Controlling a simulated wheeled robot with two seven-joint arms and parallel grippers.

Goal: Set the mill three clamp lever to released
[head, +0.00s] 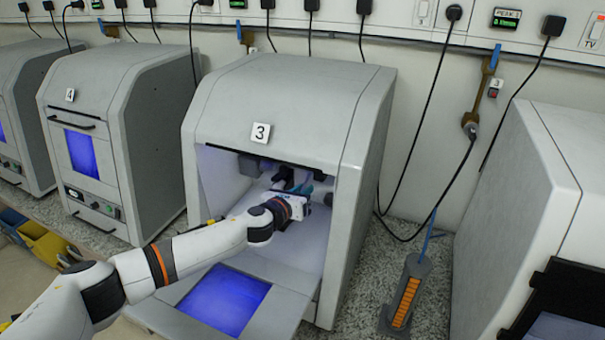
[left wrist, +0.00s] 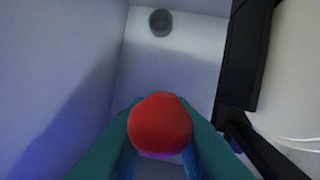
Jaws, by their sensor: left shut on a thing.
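Mill three (head: 270,95) is a grey cabinet marked 3, with its front door (head: 275,312) folded down open. My left arm reaches over the door into the lit chamber. My left gripper (head: 312,186) is inside, under the dark parts at the chamber's top. In the left wrist view its teal fingers (left wrist: 160,140) are shut on a red knob (left wrist: 160,122), which I take for the clamp lever's end. The lever's shaft is hidden behind the knob and fingers, so I cannot tell its position. My right gripper is out of view.
The chamber walls (left wrist: 60,70) stand close around the gripper, with a black part (left wrist: 245,60) at the right. Mill four (head: 130,130) stands to the left. A grey holder with an orange strip (head: 405,302) lies to the right on the speckled bench, near hanging cables.

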